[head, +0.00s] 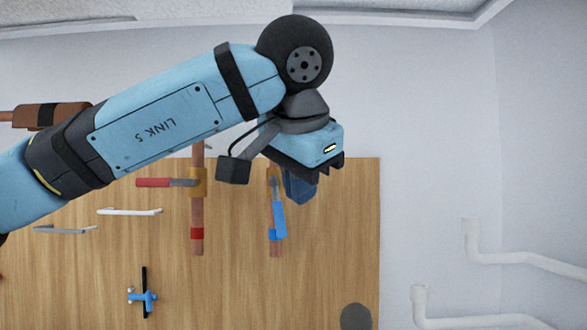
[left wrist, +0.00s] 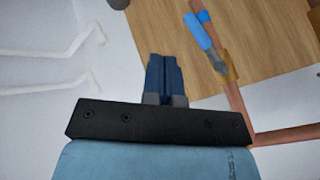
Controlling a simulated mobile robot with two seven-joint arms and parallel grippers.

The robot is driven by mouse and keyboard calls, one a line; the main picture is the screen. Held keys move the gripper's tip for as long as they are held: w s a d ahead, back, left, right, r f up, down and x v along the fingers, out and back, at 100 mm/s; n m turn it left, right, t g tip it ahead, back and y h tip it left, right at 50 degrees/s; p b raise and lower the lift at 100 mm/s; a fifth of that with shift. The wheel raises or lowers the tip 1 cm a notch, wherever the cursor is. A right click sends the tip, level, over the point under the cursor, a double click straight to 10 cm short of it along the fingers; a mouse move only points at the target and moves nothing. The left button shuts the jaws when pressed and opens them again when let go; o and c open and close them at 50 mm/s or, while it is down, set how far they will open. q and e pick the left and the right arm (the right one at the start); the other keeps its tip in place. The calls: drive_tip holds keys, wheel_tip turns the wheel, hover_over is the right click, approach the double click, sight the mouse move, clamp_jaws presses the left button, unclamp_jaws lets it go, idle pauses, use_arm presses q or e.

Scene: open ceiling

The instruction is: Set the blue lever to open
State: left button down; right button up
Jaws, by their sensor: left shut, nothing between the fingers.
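The blue lever (head: 280,220) is on a brass valve body on a vertical copper pipe (head: 275,250) on the wooden board. Its handle points down, nearly along the pipe with a slight tilt. In the left wrist view the blue lever (left wrist: 200,32) is at the upper right, with its grey stem running to the brass valve body (left wrist: 231,68). My left gripper (head: 299,190) is shut and empty, just right of the lever's upper part in the head view. In the left wrist view its fingertips (left wrist: 166,62) are together, with a gap to the lever. My right gripper is not in view.
A red lever (head: 153,183) sticks out left from another copper pipe (head: 197,222). White and grey bar handles (head: 130,212) and a small blue fitting (head: 150,297) are further left on the board (head: 330,260). White pipes (head: 530,262) run along the right wall.

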sight(278, 207)
use_arm(q)
drive_tip(key=w+a+f, duration=0.2)
drive_tip(key=w+f, duration=0.2)
drive_tip(key=w, duration=0.2)
drive_tip(key=shift+w+p, duration=0.2)
drive_tip(key=shift+p, duration=0.1)
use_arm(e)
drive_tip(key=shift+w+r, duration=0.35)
use_arm(q)
drive_tip(key=shift+f, duration=0.1)
